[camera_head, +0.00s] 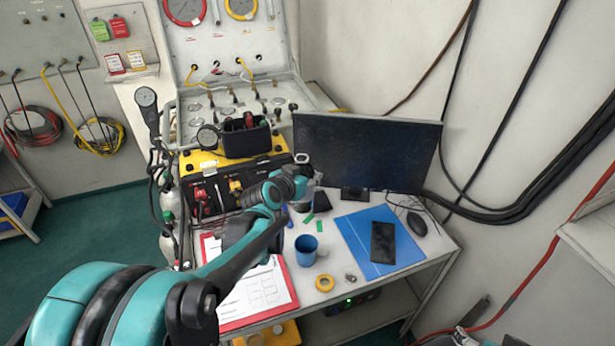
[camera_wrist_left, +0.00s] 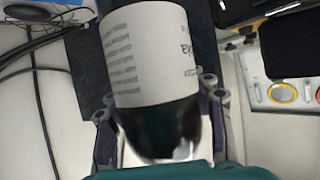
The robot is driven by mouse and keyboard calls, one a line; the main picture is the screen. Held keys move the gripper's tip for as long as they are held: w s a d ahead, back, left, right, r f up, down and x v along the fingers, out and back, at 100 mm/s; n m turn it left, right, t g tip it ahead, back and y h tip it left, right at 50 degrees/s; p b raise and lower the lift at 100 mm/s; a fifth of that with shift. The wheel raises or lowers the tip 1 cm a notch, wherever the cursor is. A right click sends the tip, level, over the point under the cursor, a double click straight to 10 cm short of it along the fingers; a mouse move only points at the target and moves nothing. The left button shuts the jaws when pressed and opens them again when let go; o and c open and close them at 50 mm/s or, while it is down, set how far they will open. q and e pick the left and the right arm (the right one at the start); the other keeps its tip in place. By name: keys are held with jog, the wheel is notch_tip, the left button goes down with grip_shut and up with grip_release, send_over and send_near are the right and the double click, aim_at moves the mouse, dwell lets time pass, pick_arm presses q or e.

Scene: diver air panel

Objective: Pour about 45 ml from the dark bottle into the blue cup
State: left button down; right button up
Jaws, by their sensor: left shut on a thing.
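The blue cup (camera_head: 306,250) stands upright on the white table, between the red clipboard and the blue folder. My left gripper (camera_head: 298,182) is above the table behind the cup, in front of the monitor's left edge. In the left wrist view, my left gripper (camera_wrist_left: 160,105) is shut on the dark bottle (camera_wrist_left: 160,130), which has a white label with print. In the head view my own arm and gripper largely hide the bottle, and its tilt is hard to tell. Dark parts at the lower right edge seem to be my right gripper (camera_head: 475,322); its jaws cannot be made out.
A blue folder (camera_head: 365,240) with a black phone (camera_head: 383,243) lies right of the cup. A yellow tape roll (camera_head: 325,283) lies in front. A red clipboard (camera_head: 284,308) lies left, under my left arm.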

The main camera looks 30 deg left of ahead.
pick_arm(q)
jog(key=shift+r, duration=0.6)
jog(key=shift+r, duration=0.1)
